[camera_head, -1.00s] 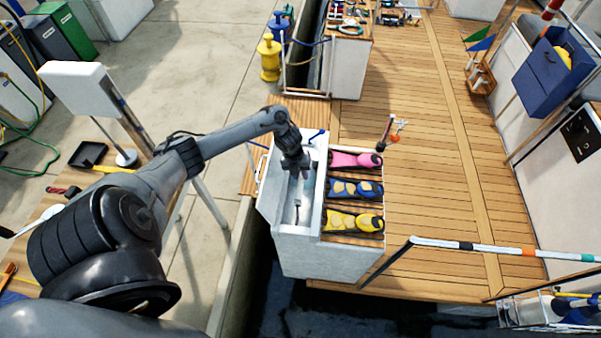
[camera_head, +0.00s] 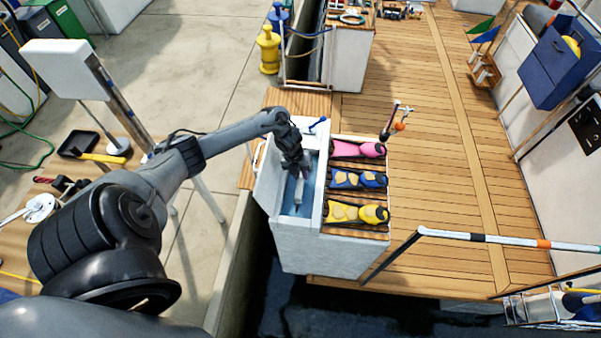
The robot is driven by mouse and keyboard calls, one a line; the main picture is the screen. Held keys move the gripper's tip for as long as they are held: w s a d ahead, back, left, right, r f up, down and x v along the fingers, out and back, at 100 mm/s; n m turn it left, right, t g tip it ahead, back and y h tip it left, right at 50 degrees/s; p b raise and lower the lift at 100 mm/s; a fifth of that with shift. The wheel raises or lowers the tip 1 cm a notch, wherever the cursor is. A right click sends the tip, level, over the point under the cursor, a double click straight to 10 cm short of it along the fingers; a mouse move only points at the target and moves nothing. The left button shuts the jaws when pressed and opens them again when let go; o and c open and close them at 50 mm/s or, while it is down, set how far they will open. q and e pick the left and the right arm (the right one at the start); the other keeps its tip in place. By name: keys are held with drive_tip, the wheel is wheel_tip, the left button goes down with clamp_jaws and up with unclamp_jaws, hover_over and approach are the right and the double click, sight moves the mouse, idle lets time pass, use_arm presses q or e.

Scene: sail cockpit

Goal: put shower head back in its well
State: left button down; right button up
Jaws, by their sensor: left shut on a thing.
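My left gripper (camera_head: 297,168) reaches down into the narrow white well (camera_head: 265,195) at the stern. It is shut on a small pale grey piece, which appears to be the shower head (camera_head: 299,190). The shower head hangs below the fingers, inside the well's walls. I cannot tell whether it touches the bottom, which looks bluish. The gripper hides its upper part. My right gripper is out of view.
Pink (camera_head: 358,149), blue (camera_head: 358,180) and yellow fins (camera_head: 356,213) lie on slatted shelves right of the well. A white rail (camera_head: 500,240) crosses at the lower right. Dark water (camera_head: 330,312) lies below. The wooden deck (camera_head: 430,160) is largely clear.

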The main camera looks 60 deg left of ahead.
use_arm(q)
drive_tip(key=shift+f, duration=0.25)
drive_tip(key=c, duration=0.8)
unclamp_jaws()
drive_tip(key=shift+r, duration=0.1)
drive_tip(key=r, duration=0.3)
drive_tip(key=s+a+r+p, duration=0.1)
drive_tip(key=r, duration=0.6)
drive_tip(key=shift+s+a+r+p, duration=0.15)
drive_tip(key=shift+s+r+p, duration=0.1)
drive_tip(key=shift+s+p, duration=0.05)
